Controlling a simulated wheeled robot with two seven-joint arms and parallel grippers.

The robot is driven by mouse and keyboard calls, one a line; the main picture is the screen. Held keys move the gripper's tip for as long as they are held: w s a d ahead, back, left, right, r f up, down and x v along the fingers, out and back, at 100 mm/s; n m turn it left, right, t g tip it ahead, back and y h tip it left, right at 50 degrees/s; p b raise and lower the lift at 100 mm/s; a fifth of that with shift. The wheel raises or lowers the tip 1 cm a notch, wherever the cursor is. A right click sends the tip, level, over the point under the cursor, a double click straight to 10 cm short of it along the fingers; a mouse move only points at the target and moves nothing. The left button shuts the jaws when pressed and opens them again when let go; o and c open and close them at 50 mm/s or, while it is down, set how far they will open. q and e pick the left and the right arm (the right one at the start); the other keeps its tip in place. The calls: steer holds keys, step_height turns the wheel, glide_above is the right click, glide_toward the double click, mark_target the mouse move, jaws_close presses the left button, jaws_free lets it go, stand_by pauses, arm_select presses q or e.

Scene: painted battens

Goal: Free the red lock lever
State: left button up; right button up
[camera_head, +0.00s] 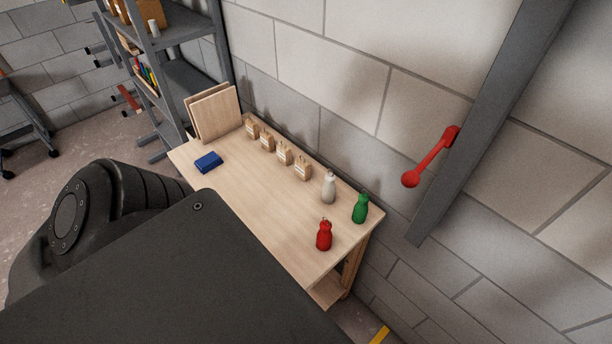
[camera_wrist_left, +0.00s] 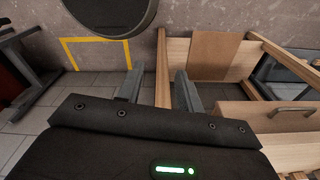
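The red lever (camera_head: 431,160) is mounted on the grey metal post (camera_head: 480,130) at the right in the head view. Its round knob end hangs down and to the left of its pivot. My left gripper (camera_wrist_left: 158,82) shows in the left wrist view with its two fingers apart. A wooden upright (camera_wrist_left: 162,65) shows in the gap between the fingers; I cannot tell how far beyond them it is. No lever shows in the left wrist view. My right gripper is in neither view.
A grey shelf (camera_head: 185,80) stands behind. The wall around the lever is bare.

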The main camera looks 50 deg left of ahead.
arm_select(q)
steer(key=shift+r, duration=0.3)
steer(key=shift+o, duration=0.4)
